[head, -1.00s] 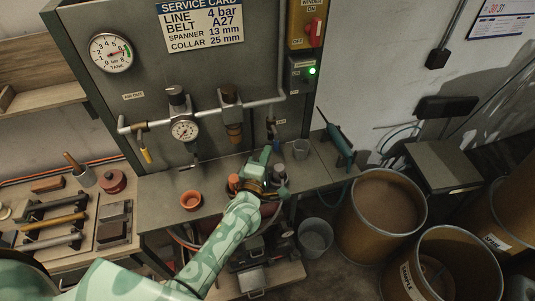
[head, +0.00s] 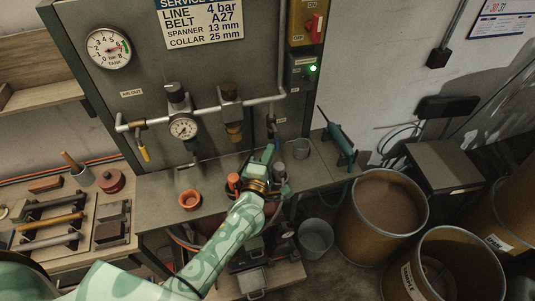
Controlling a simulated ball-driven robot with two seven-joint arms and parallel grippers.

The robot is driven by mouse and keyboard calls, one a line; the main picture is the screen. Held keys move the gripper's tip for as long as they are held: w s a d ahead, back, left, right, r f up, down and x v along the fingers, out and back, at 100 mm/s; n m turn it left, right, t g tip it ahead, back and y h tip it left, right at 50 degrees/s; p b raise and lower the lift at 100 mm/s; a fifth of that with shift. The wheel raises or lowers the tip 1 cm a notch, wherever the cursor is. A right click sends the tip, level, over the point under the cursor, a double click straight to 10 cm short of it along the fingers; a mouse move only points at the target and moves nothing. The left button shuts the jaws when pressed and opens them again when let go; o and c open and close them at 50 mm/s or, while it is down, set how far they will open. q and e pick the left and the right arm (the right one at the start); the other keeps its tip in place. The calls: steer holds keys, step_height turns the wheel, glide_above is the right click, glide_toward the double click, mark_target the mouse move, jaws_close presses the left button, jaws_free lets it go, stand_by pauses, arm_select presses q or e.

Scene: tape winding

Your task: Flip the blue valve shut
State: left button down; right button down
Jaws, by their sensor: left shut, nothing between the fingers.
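A small dark valve (head: 271,124) hangs at the lower end of the right-hand pipe drop on the grey panel, beside a small label. It is too small and dark to tell its blue colour or its handle's angle for sure. My left gripper (head: 268,151) is shut and empty, just below this valve and above the bench shelf. Its fingers point up toward the valve. I cannot tell whether they touch it. My left arm hides part of the shelf and the floor below. My right gripper is not in view.
An orange cup (head: 189,200) and a grey cup (head: 301,148) stand on the shelf. A teal tool (head: 339,143) stands at the right. Drums (head: 383,220) stand on the floor.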

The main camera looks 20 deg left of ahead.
arm_select(q)
steer(key=shift+f, duration=0.1)
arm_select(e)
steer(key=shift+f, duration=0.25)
arm_select(q)
steer(key=shift+w+d+f+n+b, duration=0.15)
steer(key=shift+w+d+n+b, duration=0.15)
steer(key=shift+d+b, duration=0.25)
steer(key=shift+w+d, duration=0.35)
steer(key=shift+d, duration=0.15)
steer(key=shift+w+d, duration=0.35)
steer(key=shift+d, duration=0.15)
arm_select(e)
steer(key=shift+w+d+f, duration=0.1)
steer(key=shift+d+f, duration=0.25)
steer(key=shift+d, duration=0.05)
arm_select(q)
steer(key=s+f, duration=0.1)
steer(key=s, duration=1.5)
steer(key=shift+d+f, duration=0.15)
steer(key=shift+f, duration=0.15)
